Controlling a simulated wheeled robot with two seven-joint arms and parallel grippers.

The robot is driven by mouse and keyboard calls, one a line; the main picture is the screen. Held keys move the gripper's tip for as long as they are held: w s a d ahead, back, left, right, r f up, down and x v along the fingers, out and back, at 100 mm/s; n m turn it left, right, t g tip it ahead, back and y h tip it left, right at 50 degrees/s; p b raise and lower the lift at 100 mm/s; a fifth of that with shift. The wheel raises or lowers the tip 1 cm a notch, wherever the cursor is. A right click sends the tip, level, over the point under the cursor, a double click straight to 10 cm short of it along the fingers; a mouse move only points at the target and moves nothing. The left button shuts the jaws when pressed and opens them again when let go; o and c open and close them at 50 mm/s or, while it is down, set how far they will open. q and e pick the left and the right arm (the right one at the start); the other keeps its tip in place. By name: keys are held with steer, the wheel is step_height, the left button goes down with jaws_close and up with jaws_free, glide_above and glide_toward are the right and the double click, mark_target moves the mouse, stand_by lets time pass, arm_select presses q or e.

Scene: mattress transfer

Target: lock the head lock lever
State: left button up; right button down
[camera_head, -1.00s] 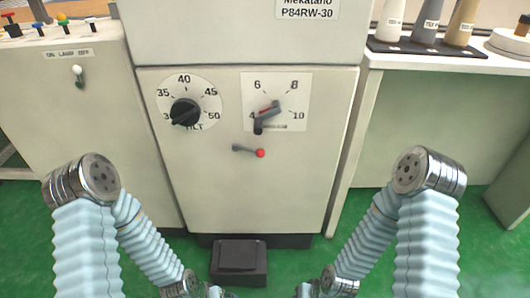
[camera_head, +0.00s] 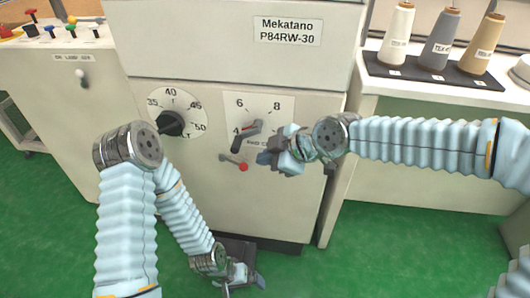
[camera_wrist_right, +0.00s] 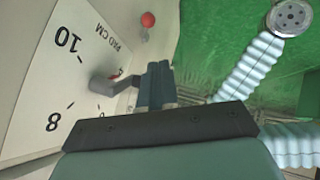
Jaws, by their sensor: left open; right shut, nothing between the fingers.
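The lock lever is a short grey arm with a red ball (camera_head: 243,167), below the 4-to-10 scale on the cabinet front. It points right and slightly down. Its ball also shows in the right wrist view (camera_wrist_right: 148,19). Above it is the dark scale pointer (camera_head: 246,134), its lower end near 4; it also shows in the right wrist view (camera_wrist_right: 103,85). My right gripper (camera_head: 264,158) is shut and empty, just right of the ball and close to the panel; contact cannot be told. My left gripper (camera_head: 243,284) is open and empty, low in front of the cabinet.
A tilt dial (camera_head: 172,123) is left of the scale. A black pedal box (camera_head: 238,249) is on the green floor, partly behind my left gripper. Thread cones (camera_head: 439,38) stand on a dark mat on the right table. A switch panel (camera_head: 82,77) is at the left.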

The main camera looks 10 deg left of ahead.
arm_select(q)
steer(key=shift+w+d+r, duration=0.15)
steer(key=shift+d, duration=0.2)
arm_select(e)
step_height(320, 180, up, 2)
steer(key=shift+s+r+n, duration=0.1)
steer(key=shift+r+n, duration=0.1)
steer(key=shift+n, duration=0.4)
steer(key=b, duration=0.4)
glide_toward(236, 164)
step_height(236, 164, down, 2)
steer(key=a, duration=0.3)
arm_select(q)
steer(key=shift+a+f, duration=0.1)
steer(key=shift+f, duration=2.2)
arm_select(e)
steer(key=shift+w+d+f, duration=0.2)
steer(key=shift+w+f, duration=0.1)
steer(key=shift+f, duration=0.3)
